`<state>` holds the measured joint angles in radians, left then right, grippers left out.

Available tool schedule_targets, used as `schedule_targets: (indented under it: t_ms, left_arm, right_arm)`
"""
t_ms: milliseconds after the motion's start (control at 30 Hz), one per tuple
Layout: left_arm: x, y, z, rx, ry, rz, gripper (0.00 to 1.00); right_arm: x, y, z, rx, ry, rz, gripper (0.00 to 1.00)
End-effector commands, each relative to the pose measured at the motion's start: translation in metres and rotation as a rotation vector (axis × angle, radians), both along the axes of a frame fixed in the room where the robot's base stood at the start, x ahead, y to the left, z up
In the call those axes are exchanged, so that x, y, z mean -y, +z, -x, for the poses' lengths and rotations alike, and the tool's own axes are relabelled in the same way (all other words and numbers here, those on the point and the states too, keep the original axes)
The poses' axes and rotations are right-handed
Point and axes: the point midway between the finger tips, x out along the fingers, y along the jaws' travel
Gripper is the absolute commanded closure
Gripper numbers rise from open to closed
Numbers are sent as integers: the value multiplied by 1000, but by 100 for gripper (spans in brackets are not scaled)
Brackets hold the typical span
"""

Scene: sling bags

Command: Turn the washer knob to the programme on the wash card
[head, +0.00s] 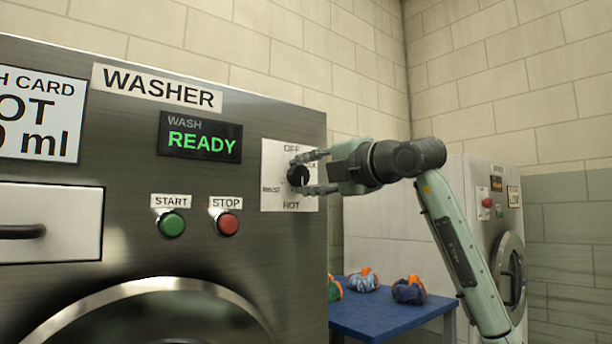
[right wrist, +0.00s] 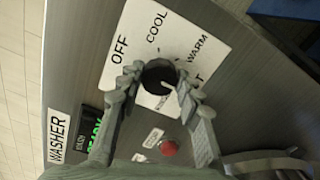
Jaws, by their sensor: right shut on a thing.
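The dark round washer knob (head: 298,175) sits on a white dial plate (head: 271,200) on the washer front. It also shows in the right wrist view (right wrist: 158,72), among the labels OFF, COOL, WARM and a partly hidden one. HOT is at the plate's bottom in the head view. A pale mark on the knob seems to point towards HOT, but it is small. My right gripper (head: 296,176) is shut on the knob, one finger on each side. The wash card (head: 40,112) is cut off at left; "OT" and "0 ml" are readable. My left gripper is not in view.
The washer display (head: 200,137) reads READY. A green START button (head: 172,224) and a red STOP button (head: 228,223) sit left of and below the dial. A blue table (head: 385,318) with bundled colourful items and a second white machine (head: 470,190) stand at right.

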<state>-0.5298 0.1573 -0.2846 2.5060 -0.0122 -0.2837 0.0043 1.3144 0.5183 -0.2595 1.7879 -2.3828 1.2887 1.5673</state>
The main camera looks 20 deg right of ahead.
Motion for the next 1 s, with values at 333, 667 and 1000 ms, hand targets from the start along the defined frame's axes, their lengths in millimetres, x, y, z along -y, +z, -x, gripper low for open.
schedule_targets:
  t_ms: [333,667,1000]
  left_arm:
    - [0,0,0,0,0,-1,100]
    - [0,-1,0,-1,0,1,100]
    - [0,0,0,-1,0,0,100]
  right_arm:
    - [0,0,0,-1,0,1,44]
    - [7,0,18,2,-2,1,44]
    - [31,0,85,2,-2,4,44]
